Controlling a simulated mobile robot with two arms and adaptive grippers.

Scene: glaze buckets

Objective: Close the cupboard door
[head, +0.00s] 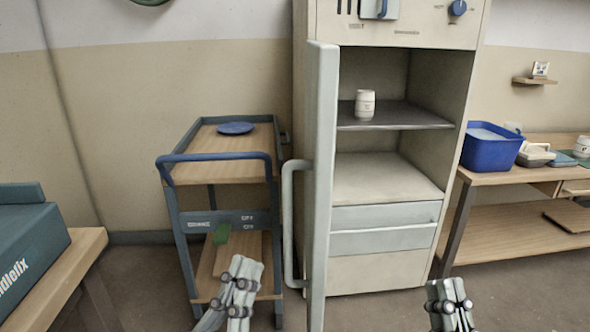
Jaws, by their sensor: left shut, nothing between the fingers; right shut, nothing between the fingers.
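The cupboard (389,278) stands in the middle of the head view with its front open. Its pale door (320,190) is swung wide open toward me and is seen nearly edge-on at the cupboard's left side. A long bar handle (288,225) is on the door's left-facing side. My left gripper (244,272) is shut and empty, low in the picture to the left of the door and handle. It appears apart from the handle. My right gripper (447,292) is shut and empty, low in front of the cupboard's right side, to the right of the door.
A white jar (365,104) stands on the cupboard's dark shelf (395,115). A trolley (205,170) with a blue plate (236,128) stands left of the door. A bench (490,178) with a blue tub (490,150) is at the right. Some floor before the cupboard is clear.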

